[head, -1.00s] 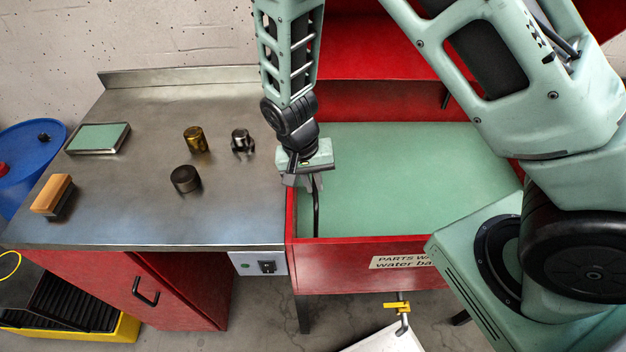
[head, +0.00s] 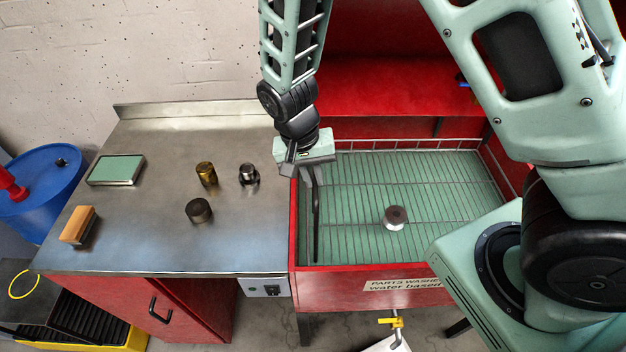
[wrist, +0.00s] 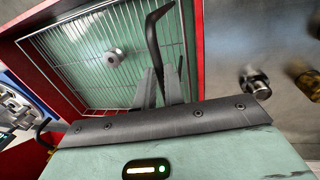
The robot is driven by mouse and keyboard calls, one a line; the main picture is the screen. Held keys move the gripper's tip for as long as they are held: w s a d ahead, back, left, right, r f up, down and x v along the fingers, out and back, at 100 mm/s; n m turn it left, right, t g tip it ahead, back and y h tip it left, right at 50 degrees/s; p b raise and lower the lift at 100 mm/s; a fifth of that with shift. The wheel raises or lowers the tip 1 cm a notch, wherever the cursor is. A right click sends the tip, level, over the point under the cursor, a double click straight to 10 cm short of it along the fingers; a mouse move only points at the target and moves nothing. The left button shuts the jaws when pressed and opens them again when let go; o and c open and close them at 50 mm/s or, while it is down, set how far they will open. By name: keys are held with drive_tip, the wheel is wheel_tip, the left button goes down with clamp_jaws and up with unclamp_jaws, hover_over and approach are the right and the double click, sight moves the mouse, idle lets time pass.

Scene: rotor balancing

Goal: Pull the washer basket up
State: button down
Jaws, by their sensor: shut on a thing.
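The washer basket (head: 440,170) is a wire grid that now shows at the top of the red parts washer (head: 345,285), above the green liquid. A dark round metal part (head: 396,217) sits on the grid. My gripper (head: 302,170) is at the washer's left side, shut on the black basket handle (head: 316,225). In the wrist view the gripper fingers (wrist: 160,88) close around the handle (wrist: 154,38), and the basket (wrist: 95,50) with the round part (wrist: 114,58) lies beyond them.
The steel bench on the left holds a brass cylinder (head: 206,173), a dark cylinder (head: 198,210), a pronged metal part (head: 249,174), a green-topped block (head: 116,169) and a brush (head: 78,225). A blue drum (head: 45,185) stands at the far left. A yellow-handled valve (head: 392,322) sticks out below the washer.

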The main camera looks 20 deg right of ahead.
wheel_tip(320, 180, up, 3)
drive_tip(key=shift+f+p, duration=0.1)
drive_tip(key=shift+p, duration=0.55)
drive_tip(key=shift+w, duration=0.1)
drive_tip(key=shift+r, duration=0.25)
drive_tip(key=c, duration=1.5)
unclamp_jaws()
drive_tip(key=r+b, duration=0.1)
drive_tip(key=r, duration=0.3)
drive_tip(key=a+r+b, duration=0.1)
drive_tip(key=r, duration=0.2)
drive_tip(key=a+r+b, duration=0.1)
drive_tip(key=r, duration=0.3)
drive_tip(key=shift+w+a+r, duration=0.1)
drive_tip(key=shift+w+r, duration=0.25)
drive_tip(key=shift+w, duration=0.05)
